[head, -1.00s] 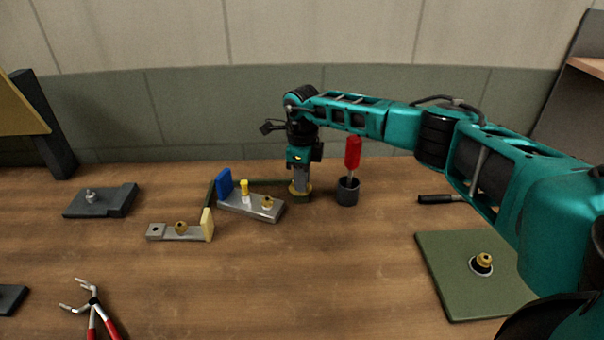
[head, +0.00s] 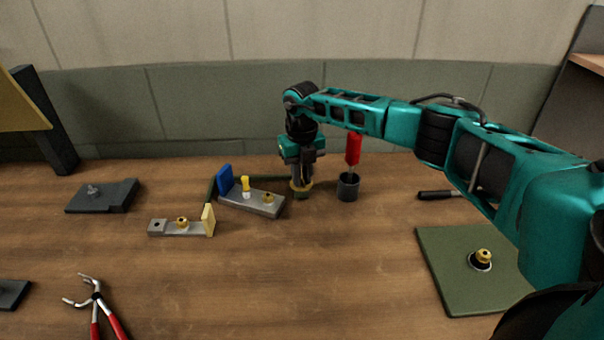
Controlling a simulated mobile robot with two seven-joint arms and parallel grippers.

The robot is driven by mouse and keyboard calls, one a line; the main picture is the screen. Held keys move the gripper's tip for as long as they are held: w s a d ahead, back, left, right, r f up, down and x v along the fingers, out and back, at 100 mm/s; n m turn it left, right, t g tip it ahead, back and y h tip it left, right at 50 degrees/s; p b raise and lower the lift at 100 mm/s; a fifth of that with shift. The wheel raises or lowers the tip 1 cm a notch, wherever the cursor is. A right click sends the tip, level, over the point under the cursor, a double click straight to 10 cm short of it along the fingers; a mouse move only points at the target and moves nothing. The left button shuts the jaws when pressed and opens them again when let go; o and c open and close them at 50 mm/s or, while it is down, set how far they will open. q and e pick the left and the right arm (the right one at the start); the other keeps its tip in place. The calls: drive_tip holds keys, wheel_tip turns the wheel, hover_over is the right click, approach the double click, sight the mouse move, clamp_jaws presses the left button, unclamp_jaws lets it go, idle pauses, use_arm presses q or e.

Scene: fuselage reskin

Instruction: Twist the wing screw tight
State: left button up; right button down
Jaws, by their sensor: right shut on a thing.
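My right gripper (head: 301,180) points straight down at the back of the bench, right of the blue-ended metal bracket. It is shut on a brass-coloured piece (head: 301,188), which I take to be the wing screw. The fingers hide most of it, so its wings and how deep it sits cannot be made out. The piece is low, at the end of a dark green strip (head: 270,178) behind the bracket. My left gripper is not in view.
The metal bracket (head: 236,201) is close left. A smaller bracket (head: 194,229), red pliers (head: 108,312) and a green plate (head: 446,290) lie farther forward. The bench middle is clear.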

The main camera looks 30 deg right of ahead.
drive_tip(key=shift+w+m, duration=0.1)
drive_tip(key=shift+m, duration=1.9)
drive_tip(key=c, duration=1.2)
unclamp_jaws()
drive_tip(key=shift+o, duration=0.2)
drive_tip(key=shift+r, duration=0.1)
wheel_tip(320, 180, up, 13)
